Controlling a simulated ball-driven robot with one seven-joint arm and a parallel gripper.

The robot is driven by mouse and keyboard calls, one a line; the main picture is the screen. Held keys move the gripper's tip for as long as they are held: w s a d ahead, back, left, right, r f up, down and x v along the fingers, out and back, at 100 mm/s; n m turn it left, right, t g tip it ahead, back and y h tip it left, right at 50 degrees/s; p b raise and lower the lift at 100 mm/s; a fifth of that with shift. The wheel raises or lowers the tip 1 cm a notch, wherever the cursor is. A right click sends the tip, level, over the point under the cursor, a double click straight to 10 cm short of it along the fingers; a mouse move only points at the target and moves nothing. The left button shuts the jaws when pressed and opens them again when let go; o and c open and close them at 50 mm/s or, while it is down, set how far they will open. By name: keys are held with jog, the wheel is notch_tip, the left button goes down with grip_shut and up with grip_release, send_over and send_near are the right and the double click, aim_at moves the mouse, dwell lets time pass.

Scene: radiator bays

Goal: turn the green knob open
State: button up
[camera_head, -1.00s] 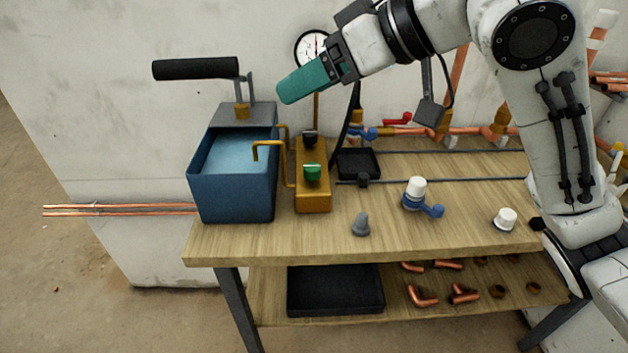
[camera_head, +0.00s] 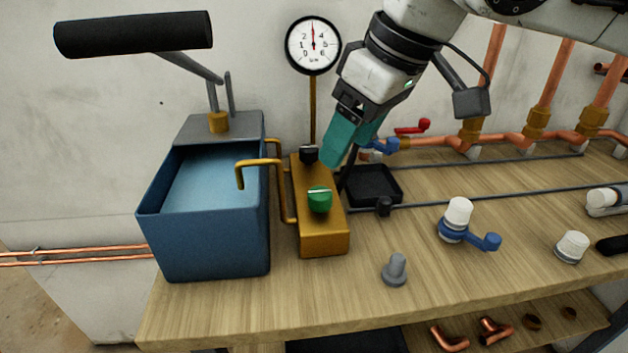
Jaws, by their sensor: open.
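The green knob (camera_head: 319,199) sits on the front part of a brass-coloured block (camera_head: 323,240), with a pale line across its top. A black knob (camera_head: 309,154) sits farther back on the same block. My gripper (camera_head: 338,160), with teal fingers, points down just behind and to the right of the green knob, above the block's right edge. It is apart from the green knob as far as I can tell. The fingers overlap in this view, so the gap between them is hidden. Nothing shows held in them.
A blue water tank (camera_head: 210,245) with a black pump handle (camera_head: 135,34) stands left of the block. A gauge (camera_head: 313,45) rises behind. The bench front is mostly clear.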

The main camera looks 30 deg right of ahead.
aim_at(321, 192)
jog(key=b+x, duration=0.3)
jog(key=x, duration=0.7)
jog(key=shift+w+f, duration=0.1)
jog(key=shift+f, duration=0.05)
jog(key=shift+c, duration=0.2)
jog(key=c, duration=1)
